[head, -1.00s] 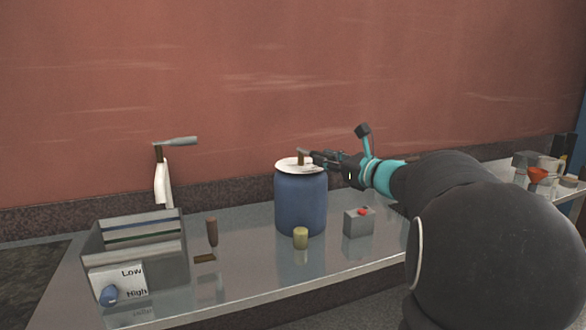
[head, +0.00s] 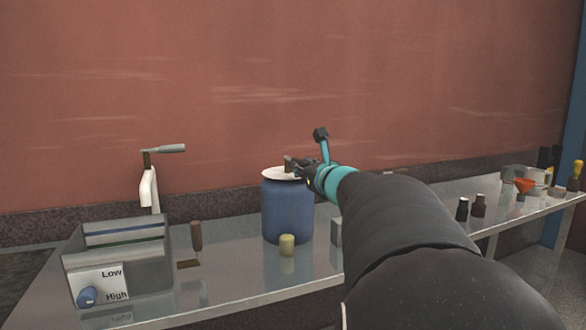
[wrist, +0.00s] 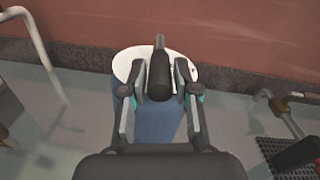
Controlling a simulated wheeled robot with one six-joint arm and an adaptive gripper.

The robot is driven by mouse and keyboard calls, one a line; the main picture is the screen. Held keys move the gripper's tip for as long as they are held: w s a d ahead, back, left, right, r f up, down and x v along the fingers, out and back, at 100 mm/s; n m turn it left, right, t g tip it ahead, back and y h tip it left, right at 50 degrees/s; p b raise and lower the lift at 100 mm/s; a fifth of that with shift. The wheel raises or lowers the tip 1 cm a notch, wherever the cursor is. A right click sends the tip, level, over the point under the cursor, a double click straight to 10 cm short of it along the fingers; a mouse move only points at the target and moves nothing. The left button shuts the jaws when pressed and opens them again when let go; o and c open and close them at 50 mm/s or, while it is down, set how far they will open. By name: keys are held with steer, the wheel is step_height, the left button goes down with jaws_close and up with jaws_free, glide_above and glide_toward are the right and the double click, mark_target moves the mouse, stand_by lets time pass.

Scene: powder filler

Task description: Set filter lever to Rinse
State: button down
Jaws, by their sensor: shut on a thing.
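A blue drum (head: 287,212) with a white round plate (head: 274,173) on top stands on the metal bench. A lever rises from the plate; its short post (head: 288,163) shows in the head view. In the wrist view its dark handle (wrist: 160,78) points toward me over the drum. My gripper (head: 300,168) is at the drum's top right in the head view. In the wrist view its fingers are on both sides of the handle, shut on it. Any markings on the plate are too small to read.
A grey box with a blue knob (head: 87,296) marked Low and High stands at left. A tap with a lever (head: 164,149) is behind it. A yellow cylinder (head: 287,245) stands before the drum. My arm partly hides a grey box (head: 336,232) to the drum's right.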

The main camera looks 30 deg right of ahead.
steer(key=shift+d, duration=0.1)
steer(key=c, duration=0.8)
jaws_free()
steer(key=shift+c, duration=0.2)
steer(key=shift+s, duration=0.1)
steer(key=s+a, duration=0.1)
steer(key=s, duration=1)
steer(key=shift+s+a, duration=0.35)
